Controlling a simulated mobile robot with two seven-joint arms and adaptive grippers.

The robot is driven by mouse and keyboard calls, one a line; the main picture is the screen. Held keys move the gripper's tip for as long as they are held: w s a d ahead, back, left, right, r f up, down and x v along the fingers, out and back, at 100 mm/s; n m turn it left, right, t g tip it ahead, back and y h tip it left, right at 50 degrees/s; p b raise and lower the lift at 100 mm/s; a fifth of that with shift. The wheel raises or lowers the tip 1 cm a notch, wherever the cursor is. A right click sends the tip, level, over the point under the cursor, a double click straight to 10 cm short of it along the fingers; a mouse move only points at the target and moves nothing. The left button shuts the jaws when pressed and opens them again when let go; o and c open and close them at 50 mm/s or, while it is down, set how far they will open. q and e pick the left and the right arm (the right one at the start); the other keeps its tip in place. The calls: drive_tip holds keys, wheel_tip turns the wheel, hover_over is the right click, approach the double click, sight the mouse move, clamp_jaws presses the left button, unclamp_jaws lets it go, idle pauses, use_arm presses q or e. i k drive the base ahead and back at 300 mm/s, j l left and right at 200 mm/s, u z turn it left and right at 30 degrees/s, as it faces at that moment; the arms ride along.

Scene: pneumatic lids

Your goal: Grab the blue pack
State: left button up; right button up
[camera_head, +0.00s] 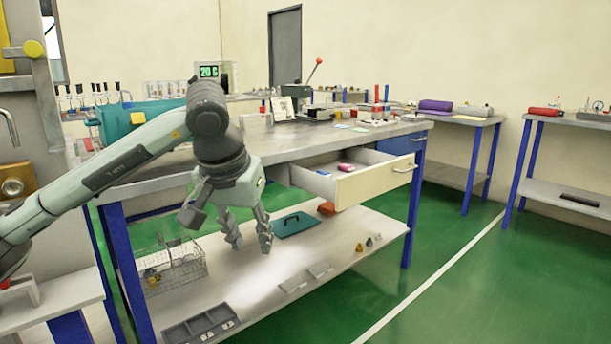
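A small blue pack (323,173) lies inside the open drawer (375,183) of the workbench, towards its left end. A small pink-red pack (346,167) lies beside it on the right. My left gripper (251,244) hangs in front of the bench, to the left of the drawer and apart from it. Its fingers point down, are spread apart and hold nothing. My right gripper is not in view.
The bench top (300,139) stands above the drawer. The lower shelf (330,250) carries a wire basket (172,266), a teal panel with a handle (297,224), a red block (326,208) and a grey tray (201,325). The green floor at right is clear.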

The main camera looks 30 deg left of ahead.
sight(327, 174)
drive_tip(key=u, duration=1.6)
drive_tip(key=i+l, duration=0.1)
drive_tip(key=l, duration=0.2)
drive_tip(key=i+l+u, duration=0.1)
drive_tip(key=l, duration=0.2)
drive_tip(key=i+l, duration=0.15)
drive_tip(key=l, duration=0.2)
drive_tip(key=i+l, duration=0.15)
drive_tip(key=l, duration=0.3)
drive_tip(key=i+l, duration=0.2)
drive_tip(key=l, duration=0.25)
drive_tip(key=i+l, duration=0.15)
drive_tip(key=l, duration=0.3)
drive_tip(key=i+l, duration=0.15)
drive_tip(key=l, duration=0.3)
drive_tip(key=i+l, duration=0.2)
drive_tip(key=l, duration=0.25)
drive_tip(key=i+l, duration=0.15)
drive_tip(key=l, duration=0.3)
drive_tip(key=i+l, duration=0.15)
drive_tip(key=l, duration=0.3)
drive_tip(key=i+l, duration=0.2)
drive_tip(key=l, duration=0.25)
drive_tip(key=j+u, duration=0.05)
